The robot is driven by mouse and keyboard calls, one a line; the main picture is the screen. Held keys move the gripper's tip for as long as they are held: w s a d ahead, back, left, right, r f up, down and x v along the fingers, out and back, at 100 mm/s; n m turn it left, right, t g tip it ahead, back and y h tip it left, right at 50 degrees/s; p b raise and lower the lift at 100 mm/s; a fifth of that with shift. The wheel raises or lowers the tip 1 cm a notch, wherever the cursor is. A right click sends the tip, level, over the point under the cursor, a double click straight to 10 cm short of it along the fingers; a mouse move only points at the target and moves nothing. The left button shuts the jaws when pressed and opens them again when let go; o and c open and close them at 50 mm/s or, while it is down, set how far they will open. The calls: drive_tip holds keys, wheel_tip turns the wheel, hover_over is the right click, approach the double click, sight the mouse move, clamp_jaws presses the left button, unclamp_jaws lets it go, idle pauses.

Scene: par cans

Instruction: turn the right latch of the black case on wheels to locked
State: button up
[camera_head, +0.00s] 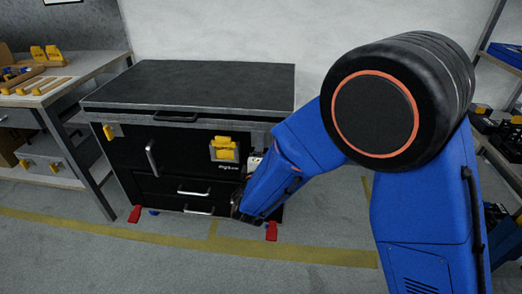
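The black case on wheels (190,80) stands against the wall left of centre, its dark lid looking closed. A yellow latch (222,148) in a pale metal frame sits on the right part of its front; its exact turn is too small to read. Another small yellow fitting (108,132) is at the front's left edge. My gripper (238,206) is low at the right of the case front, below and right of the latch. Its fingers are mostly hidden by my blue wrist, so I cannot see their opening or any contact. My arm hides the case's right front edge.
The front has a vertical handle (151,158) and drawer handles (194,192). Red pedals (134,213) (271,231) stick out at the base. A workbench (75,82) stands close on the left; a shelf (505,55) is at right. Floor before the case is clear.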

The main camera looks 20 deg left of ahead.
drive_tip(key=v, duration=1.7)
drive_tip(key=shift+d, duration=0.1)
drive_tip(key=w+d+r+m+g+h, duration=0.1)
drive_tip(key=w+d+r+m+h, duration=0.2)
drive_tip(key=d, duration=0.6)
drive_tip(key=w+d+r+m+g+h, duration=0.1)
drive_tip(key=w+d+m+g+h, duration=0.2)
drive_tip(key=d, duration=0.6)
drive_tip(key=w+d+r+m+h, duration=0.25)
drive_tip(key=d+h, duration=0.25)
drive_tip(key=d, duration=0.5)
drive_tip(key=s+d+m+g, duration=0.4)
drive_tip(key=s+d+g, duration=0.1)
drive_tip(key=d, duration=0.6)
drive_tip(key=s+d+m+g, duration=0.3)
drive_tip(key=s+d+g, duration=0.2)
drive_tip(key=d, duration=0.6)
drive_tip(key=s+r+m+t+y, duration=0.1)
drive_tip(key=s+r+m+y, duration=0.2)
drive_tip(key=s, duration=0.7)
drive_tip(key=d+m+y, duration=0.1)
drive_tip(key=m+y, duration=0.1)
drive_tip(key=y, duration=0.2)
